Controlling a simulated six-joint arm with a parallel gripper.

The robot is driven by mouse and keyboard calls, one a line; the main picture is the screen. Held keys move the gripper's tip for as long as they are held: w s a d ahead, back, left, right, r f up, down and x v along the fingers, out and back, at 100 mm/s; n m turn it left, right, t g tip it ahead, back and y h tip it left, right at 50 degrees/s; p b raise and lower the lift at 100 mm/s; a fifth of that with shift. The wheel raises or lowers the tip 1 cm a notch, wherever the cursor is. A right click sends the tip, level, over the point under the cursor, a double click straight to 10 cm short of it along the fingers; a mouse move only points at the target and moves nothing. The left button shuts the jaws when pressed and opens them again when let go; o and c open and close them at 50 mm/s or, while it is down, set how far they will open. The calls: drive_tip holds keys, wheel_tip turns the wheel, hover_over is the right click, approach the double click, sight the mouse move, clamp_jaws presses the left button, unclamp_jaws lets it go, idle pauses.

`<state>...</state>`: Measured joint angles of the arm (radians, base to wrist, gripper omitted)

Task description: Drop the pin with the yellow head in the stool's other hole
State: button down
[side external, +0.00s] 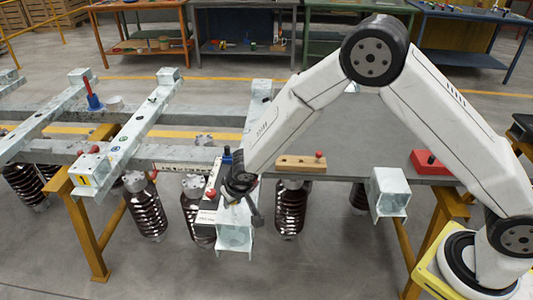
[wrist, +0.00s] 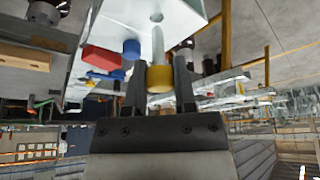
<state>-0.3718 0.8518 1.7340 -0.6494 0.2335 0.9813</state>
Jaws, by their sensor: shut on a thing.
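My gripper (wrist: 158,88) is shut on the pin with the yellow head (wrist: 160,79). The jaws grip it at the yellow head, and its grey shank points away from the fingers toward a pale galvanized stool (wrist: 183,10). A dark round hole (wrist: 156,17) shows in the stool's face, close to the shank's end in the picture. I cannot tell whether the tip touches the stool. In the side view my gripper (side external: 240,187) is just above the box-shaped galvanized stool (side external: 235,238). The pin and the stool's top are mostly hidden there by the gripper.
A red-headed piece (side external: 211,193) and a blue-topped piece (side external: 227,155) stand close to the gripper. A wooden block (side external: 295,163) with a red knob lies to the right. A red block (side external: 432,163) lies farther right. Ribbed brown insulators (side external: 148,212) hang below the steel beams.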

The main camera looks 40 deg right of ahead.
sight(234, 208)
drive_tip(key=shift+f, duration=2.05)
idle(0.5)
drive_tip(key=shift+c, duration=1.7)
unclamp_jaws()
drive_tip(key=shift+r, duration=0.1)
wheel_tip(234, 208, up, 10)
drive_tip(key=shift+r, duration=0.1)
drive_tip(key=s+d+m+h, duration=0.2)
drive_tip(key=d+m, duration=0.4)
drive_tip(key=d, duration=2.2)
drive_tip(key=w+f, duration=0.3)
drive_tip(key=w, duration=0.4)
drive_tip(key=shift+w+d+f+g, duration=0.35)
drive_tip(key=shift+d+f+g, duration=0.05)
